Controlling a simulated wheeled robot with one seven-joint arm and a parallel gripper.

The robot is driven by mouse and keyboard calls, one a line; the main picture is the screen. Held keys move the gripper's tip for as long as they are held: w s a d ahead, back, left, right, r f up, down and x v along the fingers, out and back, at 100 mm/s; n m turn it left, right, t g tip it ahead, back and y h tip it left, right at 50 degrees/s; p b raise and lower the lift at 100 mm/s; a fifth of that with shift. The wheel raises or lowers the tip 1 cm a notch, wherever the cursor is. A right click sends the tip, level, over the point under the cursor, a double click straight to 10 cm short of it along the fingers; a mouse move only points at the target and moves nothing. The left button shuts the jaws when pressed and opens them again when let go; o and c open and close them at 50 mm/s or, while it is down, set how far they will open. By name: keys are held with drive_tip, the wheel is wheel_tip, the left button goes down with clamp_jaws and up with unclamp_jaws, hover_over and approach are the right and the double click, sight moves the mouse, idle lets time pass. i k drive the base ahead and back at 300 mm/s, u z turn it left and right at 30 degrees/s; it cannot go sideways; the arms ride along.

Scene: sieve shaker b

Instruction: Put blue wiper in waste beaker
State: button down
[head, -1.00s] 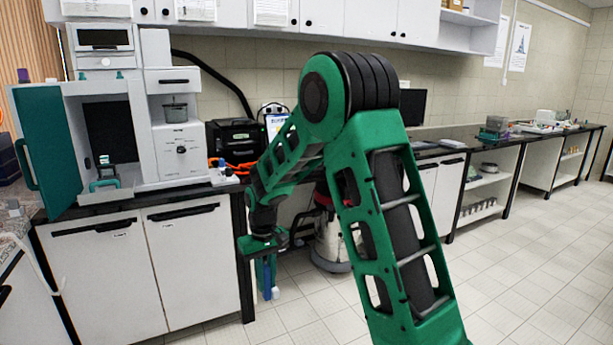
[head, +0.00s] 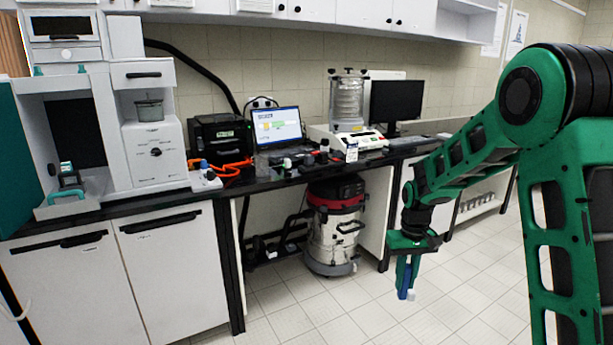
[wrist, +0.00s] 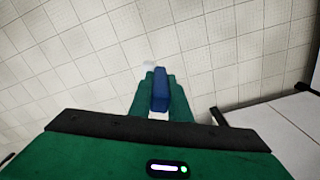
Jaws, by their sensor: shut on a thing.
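My gripper (head: 407,279) is at the right of the head view, low over the floor and in front of the cabinets. It is shut on the blue wiper (head: 403,294), whose lower end shows below the fingers. In the wrist view the blue wiper (wrist: 160,90) lies between the two green fingers of my gripper (wrist: 159,92). A small pale part (wrist: 149,66) shows just beyond the fingertips. I cannot make out a waste beaker in either view.
A dark bench (head: 262,184) carries a laptop (head: 277,127), a sieve shaker (head: 346,104), a monitor (head: 397,100) and a black printer (head: 221,135). A vacuum cleaner (head: 333,240) stands under it. White cabinets (head: 167,270) are at the left. The tiled floor (head: 345,310) is clear.

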sight(262, 174)
drive_tip(key=z, duration=0.7)
drive_tip(key=i, duration=0.45)
drive_tip(key=z, duration=0.15)
